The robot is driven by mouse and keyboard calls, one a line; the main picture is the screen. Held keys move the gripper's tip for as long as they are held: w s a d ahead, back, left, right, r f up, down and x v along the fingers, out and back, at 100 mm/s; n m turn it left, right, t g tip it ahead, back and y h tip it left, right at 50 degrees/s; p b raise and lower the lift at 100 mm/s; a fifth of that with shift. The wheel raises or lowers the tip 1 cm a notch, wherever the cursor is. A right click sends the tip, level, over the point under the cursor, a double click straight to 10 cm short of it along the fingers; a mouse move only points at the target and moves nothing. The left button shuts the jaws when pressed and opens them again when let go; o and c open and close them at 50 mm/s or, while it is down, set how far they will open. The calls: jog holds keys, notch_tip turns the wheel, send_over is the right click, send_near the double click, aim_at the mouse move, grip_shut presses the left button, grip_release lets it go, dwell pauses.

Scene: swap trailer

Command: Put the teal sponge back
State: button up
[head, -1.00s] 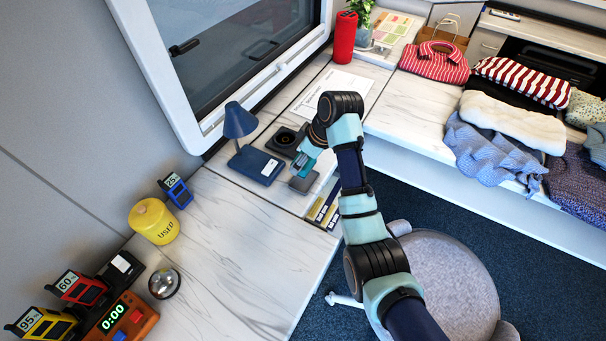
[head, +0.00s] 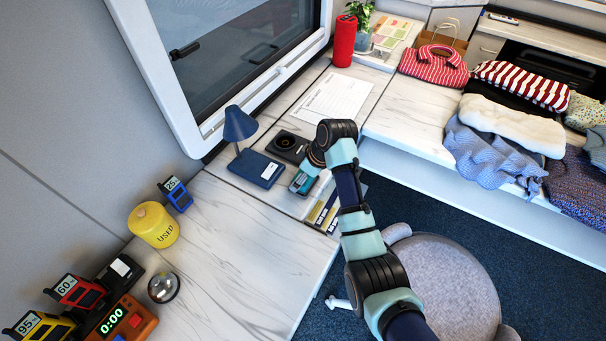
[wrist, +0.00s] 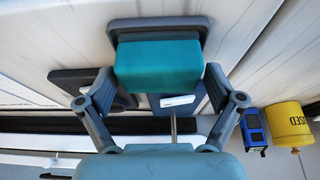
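The teal sponge (wrist: 158,66) is a small block between the two fingers of my gripper (wrist: 159,80) in the wrist view. The fingertips meet its left and right sides. A grey tray (wrist: 120,26) with a raised rim lies directly behind the sponge, on the counter. In the head view, my gripper (head: 306,180) is low over the tray's spot, just right of the lamp base, and the sponge (head: 299,182) shows in part under it. The arm hides much of the tray there. I cannot tell whether the sponge rests fully on the tray.
A blue lamp (head: 255,167) stands close left of my gripper, with a black square holder (head: 287,146) behind it. Dark boxes with yellow labels (head: 324,212) sit at the counter edge. A yellow canister (head: 153,224) stands farther left. The front counter (head: 245,255) has free room.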

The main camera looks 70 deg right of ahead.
jog(key=shift+r, duration=0.1)
jog(key=p+v, duration=0.2)
jog(key=v, duration=1)
jog(key=shift+a, duration=0.1)
jog(key=w+a+f+t+h, duration=0.1)
jog(key=w+a+t, duration=0.1)
jog(key=w+a, duration=1)
jog(key=a+r+n+t, duration=0.1)
jog(key=a+t, duration=0.2)
jog(key=a, duration=1.6)
jog(key=s+a+r+t, duration=0.1)
jog(key=s+a+r, duration=0.1)
jog(key=a, duration=0.5)
jog(key=s+a+r+t+y, duration=0.1)
jog(key=s+a+r+t, duration=0.1)
jog(key=a, duration=0.5)
jog(key=shift+s+a+r, duration=0.2)
jog(key=shift+a+r, duration=0.05)
jog(key=shift+r, duration=0.65)
